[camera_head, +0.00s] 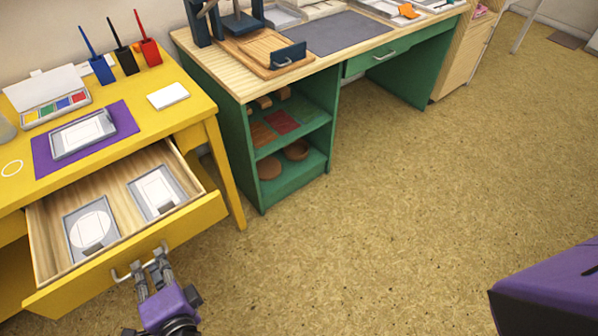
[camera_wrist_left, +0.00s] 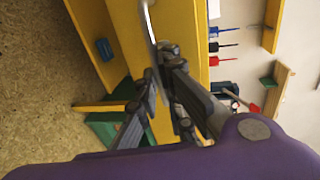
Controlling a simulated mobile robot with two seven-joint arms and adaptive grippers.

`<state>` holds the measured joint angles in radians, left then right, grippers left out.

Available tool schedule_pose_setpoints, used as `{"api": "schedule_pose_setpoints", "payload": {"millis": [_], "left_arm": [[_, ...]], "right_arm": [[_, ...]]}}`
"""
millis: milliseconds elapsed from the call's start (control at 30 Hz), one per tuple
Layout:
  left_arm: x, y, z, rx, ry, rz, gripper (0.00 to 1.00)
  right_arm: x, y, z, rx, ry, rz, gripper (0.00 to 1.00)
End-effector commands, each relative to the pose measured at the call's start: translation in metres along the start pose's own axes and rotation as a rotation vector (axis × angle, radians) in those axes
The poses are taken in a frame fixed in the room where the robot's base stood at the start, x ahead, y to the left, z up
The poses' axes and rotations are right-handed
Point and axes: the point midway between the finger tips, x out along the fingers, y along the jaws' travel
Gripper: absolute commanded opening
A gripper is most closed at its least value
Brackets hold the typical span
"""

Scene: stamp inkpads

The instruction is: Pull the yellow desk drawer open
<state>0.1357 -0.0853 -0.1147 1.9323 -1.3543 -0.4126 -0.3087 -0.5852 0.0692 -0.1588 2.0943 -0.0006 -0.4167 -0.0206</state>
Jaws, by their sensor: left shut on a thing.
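The yellow desk (camera_head: 190,110) stands at the left of the head view. Its yellow drawer (camera_head: 185,224) is pulled well out, and its wooden inside shows. A curved metal handle (camera_head: 119,275) sits on the drawer front. My left gripper (camera_head: 152,262) is at the drawer front, shut on the handle. The handle (camera_wrist_left: 147,22) also shows in the left wrist view, passing between the fingers of the gripper (camera_wrist_left: 155,85). Two grey-framed pads, one with a round white shape (camera_head: 90,228) and one with a rectangular one (camera_head: 157,192), lie in the drawer. My right gripper is not in view.
A purple mat (camera_head: 42,165) with a framed pad, a paint box (camera_head: 50,108) and pen cups (camera_head: 148,50) stand on the desk. A green desk with shelves (camera_head: 260,190) stands to the right. The floor (camera_head: 400,200) in front is clear.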

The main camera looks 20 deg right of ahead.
Motion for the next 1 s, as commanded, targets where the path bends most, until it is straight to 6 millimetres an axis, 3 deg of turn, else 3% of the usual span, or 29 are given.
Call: {"api": "schedule_pose_setpoints", "payload": {"millis": [33, 133, 367, 467, 567, 667, 1000], "left_arm": [[0.0, 0.003, 0.002, 0.009, -0.004, 0.005, 0.11], [0.0, 0.003, 0.002, 0.007, -0.003, 0.004, 0.24], [0.0, 0.001, 0.001, 0.003, -0.002, 0.002, 0.25], [-0.001, 0.001, 0.001, 0.002, -0.001, 0.002, 0.25], [-0.008, 0.002, 0.001, 0.002, -0.002, 0.003, 0.25], [-0.022, 0.003, 0.002, 0.003, -0.004, 0.006, 0.25], [-0.101, 0.017, 0.002, 0.009, 0.0, 0.006, 0.25]], "right_arm": [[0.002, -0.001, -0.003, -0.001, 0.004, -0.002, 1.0], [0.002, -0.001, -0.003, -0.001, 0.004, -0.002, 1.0], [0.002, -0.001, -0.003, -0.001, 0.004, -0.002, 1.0], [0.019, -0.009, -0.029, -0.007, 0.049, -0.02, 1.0], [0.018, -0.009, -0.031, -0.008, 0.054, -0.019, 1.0], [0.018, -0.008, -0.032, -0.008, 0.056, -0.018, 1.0], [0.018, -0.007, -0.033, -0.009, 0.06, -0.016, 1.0]]}}
